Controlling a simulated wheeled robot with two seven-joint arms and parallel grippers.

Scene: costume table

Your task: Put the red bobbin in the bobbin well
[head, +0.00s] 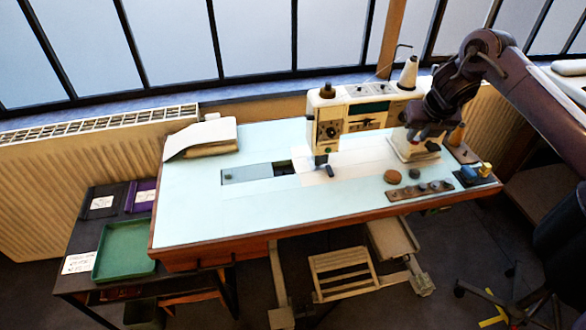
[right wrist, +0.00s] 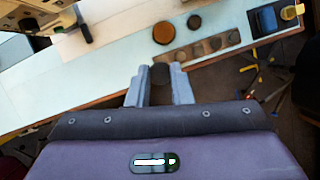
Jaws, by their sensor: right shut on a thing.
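My right gripper (head: 424,134) is raised over the right part of the sewing table, above the pale box-like base. A small reddish spot shows at its fingertips. In the right wrist view my right gripper (right wrist: 160,88) is shut on a small round thing, taken as the red bobbin (right wrist: 160,74), which looks dark there. The bobbin well appears to be the dark opening (head: 284,167) in the table, beside a grey-blue slide plate (head: 247,174) and left of the needle area. The well's inside is too small to make out. My left gripper is not in view.
The sewing machine (head: 355,112) stands behind the opening. A wooden rack (head: 420,190) with several small round pieces and a brown disc (head: 392,177) lie near the front right. A blue pincushion-like item (head: 468,176) is farther right.

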